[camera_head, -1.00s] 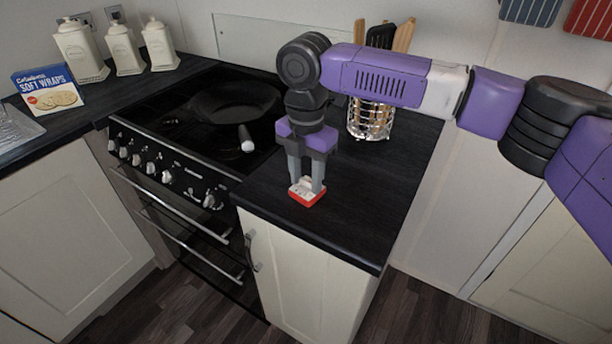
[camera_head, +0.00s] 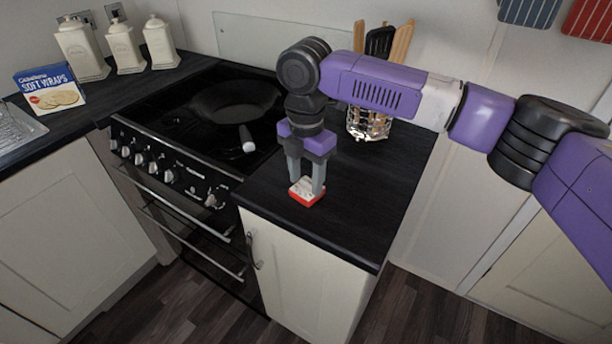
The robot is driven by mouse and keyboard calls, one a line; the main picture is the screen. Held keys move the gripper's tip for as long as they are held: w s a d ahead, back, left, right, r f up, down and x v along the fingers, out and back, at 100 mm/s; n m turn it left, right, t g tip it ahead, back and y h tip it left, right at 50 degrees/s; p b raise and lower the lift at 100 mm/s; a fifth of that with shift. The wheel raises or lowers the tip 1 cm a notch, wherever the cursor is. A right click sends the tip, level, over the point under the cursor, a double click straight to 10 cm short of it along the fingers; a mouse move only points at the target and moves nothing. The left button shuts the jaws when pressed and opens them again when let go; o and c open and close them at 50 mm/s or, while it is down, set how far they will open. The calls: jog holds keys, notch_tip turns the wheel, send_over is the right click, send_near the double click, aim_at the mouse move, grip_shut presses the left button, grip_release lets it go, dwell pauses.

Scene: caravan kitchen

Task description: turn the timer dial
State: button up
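The timer (camera_head: 307,198) is a small red and white block on the dark worktop right of the cooker. My gripper (camera_head: 306,187) points straight down over it, with one grey finger on each side of its upper part. The fingers are apart and reach down to the timer's top. The dial is mostly hidden between the fingertips, so I cannot tell whether they press on it or which way it points.
The black cooker (camera_head: 190,140) with a frying pan (camera_head: 237,105) is left of the timer. A wire utensil holder (camera_head: 368,122) stands behind my arm. A soft wraps box (camera_head: 50,89) and white canisters (camera_head: 126,50) are far left. The worktop (camera_head: 365,215) right of the timer is clear.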

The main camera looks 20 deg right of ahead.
aim_at(306, 182)
jog(key=shift+r, duration=0.1)
notch_tip(306, 182, up, 8)
jog(key=shift+f, duration=0.15)
dwell(0.5)
dwell(0.4)
